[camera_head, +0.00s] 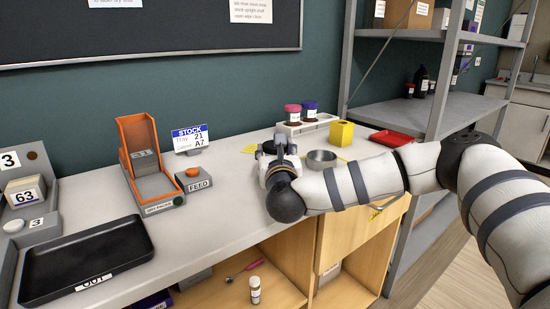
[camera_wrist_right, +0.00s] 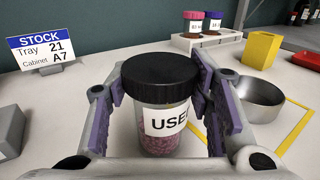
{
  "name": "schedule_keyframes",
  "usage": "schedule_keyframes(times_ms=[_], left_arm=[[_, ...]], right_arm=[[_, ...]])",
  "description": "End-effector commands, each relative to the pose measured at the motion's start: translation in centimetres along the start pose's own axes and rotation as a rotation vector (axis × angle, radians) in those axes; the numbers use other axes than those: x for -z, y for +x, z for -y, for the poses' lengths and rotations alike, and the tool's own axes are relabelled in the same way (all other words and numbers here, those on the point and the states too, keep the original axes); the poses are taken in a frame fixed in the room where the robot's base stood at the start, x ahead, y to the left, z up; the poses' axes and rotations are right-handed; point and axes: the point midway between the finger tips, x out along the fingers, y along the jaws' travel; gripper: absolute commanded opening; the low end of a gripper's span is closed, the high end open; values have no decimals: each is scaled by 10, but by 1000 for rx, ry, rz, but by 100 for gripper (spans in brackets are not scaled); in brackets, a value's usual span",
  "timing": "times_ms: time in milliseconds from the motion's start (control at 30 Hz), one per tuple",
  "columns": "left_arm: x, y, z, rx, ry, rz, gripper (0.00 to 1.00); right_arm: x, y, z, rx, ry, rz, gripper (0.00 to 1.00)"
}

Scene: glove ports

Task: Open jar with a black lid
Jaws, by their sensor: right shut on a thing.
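A clear jar with a black lid (camera_wrist_right: 160,72) stands upright in the right wrist view, with pink granules inside and a white label reading "USE…" (camera_wrist_right: 168,120). The lid is on the jar. In the head view my right gripper (camera_head: 277,158) is over the back of the counter and hides most of the jar. I cannot tell whether the jar's base touches the counter. My left gripper is not in view.
A white rack (camera_head: 306,124) with pink- and purple-lidded jars, a yellow box (camera_head: 341,133), a metal bowl (camera_head: 322,159) and a red tray (camera_head: 391,138) are nearby. Left are a FEED button box (camera_head: 194,186), orange-framed stand (camera_head: 145,160) and black OUT tray (camera_head: 85,262). The front middle counter is clear.

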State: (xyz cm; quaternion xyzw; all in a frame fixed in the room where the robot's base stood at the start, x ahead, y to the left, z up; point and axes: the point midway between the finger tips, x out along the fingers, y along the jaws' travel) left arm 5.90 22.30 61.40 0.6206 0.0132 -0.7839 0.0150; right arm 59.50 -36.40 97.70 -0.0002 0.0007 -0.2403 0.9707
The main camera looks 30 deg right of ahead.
Motion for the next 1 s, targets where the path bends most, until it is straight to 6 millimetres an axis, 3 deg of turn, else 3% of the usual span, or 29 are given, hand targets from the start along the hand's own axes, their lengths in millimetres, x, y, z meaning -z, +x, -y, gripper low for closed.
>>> schedule_keyframes(times_ms=[167,400,533,700,1000], left_arm=[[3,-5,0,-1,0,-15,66],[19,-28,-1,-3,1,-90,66],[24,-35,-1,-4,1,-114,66],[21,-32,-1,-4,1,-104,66],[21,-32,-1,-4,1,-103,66]], right_arm=[[-32,0,1,1,7,9,16],[-107,-57,-3,-5,12,20,16],[-118,-98,-6,-6,6,14,16],[-125,-129,-9,-4,2,4,16],[-129,-140,-9,0,1,2,16]])
